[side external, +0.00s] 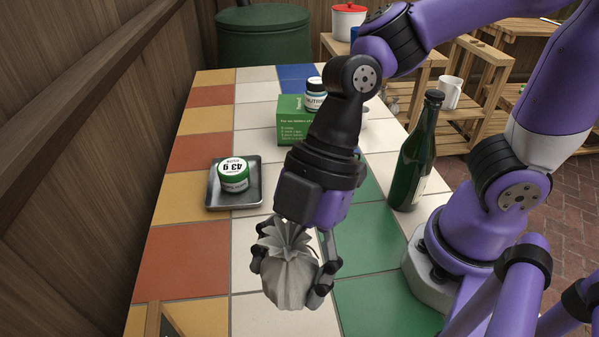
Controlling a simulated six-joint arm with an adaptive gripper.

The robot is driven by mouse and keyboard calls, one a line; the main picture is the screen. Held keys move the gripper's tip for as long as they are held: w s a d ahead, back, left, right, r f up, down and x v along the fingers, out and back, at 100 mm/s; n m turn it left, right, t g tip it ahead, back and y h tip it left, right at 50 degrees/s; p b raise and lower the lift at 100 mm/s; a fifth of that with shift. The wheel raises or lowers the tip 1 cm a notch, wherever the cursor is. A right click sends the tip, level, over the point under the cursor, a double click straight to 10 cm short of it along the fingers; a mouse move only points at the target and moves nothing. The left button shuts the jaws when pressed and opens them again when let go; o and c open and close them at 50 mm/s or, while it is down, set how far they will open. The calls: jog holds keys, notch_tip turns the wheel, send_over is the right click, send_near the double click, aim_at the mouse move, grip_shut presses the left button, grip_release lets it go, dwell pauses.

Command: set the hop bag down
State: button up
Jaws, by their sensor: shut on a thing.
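The hop bag (289,274) is a pale grey cloth sack with a gathered, pleated top. My gripper (293,278) points down at the front middle of the tiled table and is shut on the hop bag, with one finger on each side of it. The bag hangs over white tiles near the green ones. I cannot tell whether its bottom touches the table.
A metal tray (247,198) with a green-and-white jar (233,175) sits at left. A green box (294,121) and another small jar (315,93) are behind my arm. A dark green bottle (413,155) stands at right. Tiles at front left are mostly clear.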

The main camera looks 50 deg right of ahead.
jog(key=w+d+m+t+h, duration=0.1)
jog(key=w+d+m+t, duration=0.2)
jog(key=w+d+m, duration=0.6)
jog(key=m+t+h, duration=0.3)
jog(key=m+h, duration=0.3)
jog(key=m, duration=0.6)
send_over(367, 154)
notch_tip(367, 154, down, 11)
jog(key=shift+r, duration=0.2)
jog(key=shift+f, duration=0.1)
jog(key=o, duration=0.9)
jog(key=v, duration=0.7)
jog(key=shift+s+r, duration=0.15)
jog(key=shift+r, duration=0.15)
